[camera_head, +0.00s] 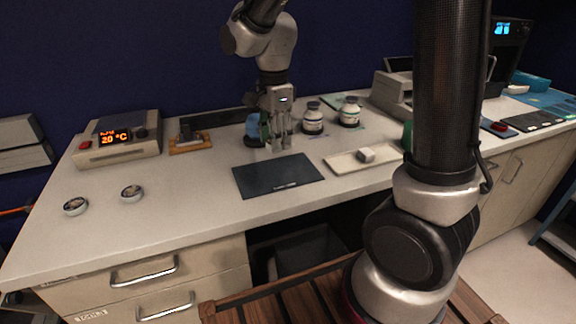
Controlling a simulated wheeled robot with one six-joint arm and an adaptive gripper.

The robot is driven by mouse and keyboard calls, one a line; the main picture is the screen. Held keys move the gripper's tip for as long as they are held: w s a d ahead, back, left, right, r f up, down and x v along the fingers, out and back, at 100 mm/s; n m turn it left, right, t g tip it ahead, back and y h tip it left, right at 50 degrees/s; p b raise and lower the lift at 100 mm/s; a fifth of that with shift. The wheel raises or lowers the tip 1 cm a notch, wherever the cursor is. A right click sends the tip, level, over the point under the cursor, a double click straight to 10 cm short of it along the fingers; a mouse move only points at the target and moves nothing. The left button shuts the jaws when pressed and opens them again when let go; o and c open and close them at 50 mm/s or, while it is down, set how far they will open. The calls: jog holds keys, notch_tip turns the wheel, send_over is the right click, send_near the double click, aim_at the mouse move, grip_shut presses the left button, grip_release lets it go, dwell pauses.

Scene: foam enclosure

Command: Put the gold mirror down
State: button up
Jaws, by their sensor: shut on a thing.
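My gripper (280,146) points down just above the counter, behind the dark mat (278,175). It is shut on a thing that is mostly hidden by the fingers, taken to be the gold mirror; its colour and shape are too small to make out. I cannot tell whether the held thing touches the counter. Two small round pieces with pale rims, one (75,206) at the left edge and another (131,193) to its right, lie apart from the gripper.
A hotplate with an orange display (118,138) stands at the back left. A blue item (253,125) is close behind the gripper. A pale tray (345,162) holds a small block. The left counter has free room.

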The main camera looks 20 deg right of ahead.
aim_at(276, 172)
notch_tip(276, 172, down, 8)
jog(key=shift+r, duration=0.2)
jog(key=o, duration=1)
jog(key=shift+f, duration=0.15)
jog(key=shift+o, duration=0.2)
notch_tip(276, 172, up, 11)
jog(key=shift+r, duration=0.2)
jog(key=shift+d+r, duration=0.1)
jog(key=shift+r, duration=0.45)
jog(key=s+d+r+n+t, duration=0.2)
jog(key=s+d+r+n, duration=0.1)
jog(key=s+d+n, duration=0.4)
jog(key=s+d+r+n+t, duration=0.2)
jog(key=s+d+n, duration=0.5)
jog(key=s, duration=0.5)
jog(key=shift+d+r+n, duration=0.3)
jog(key=shift+r+n, duration=0.3)
jog(key=shift+n, duration=0.5)
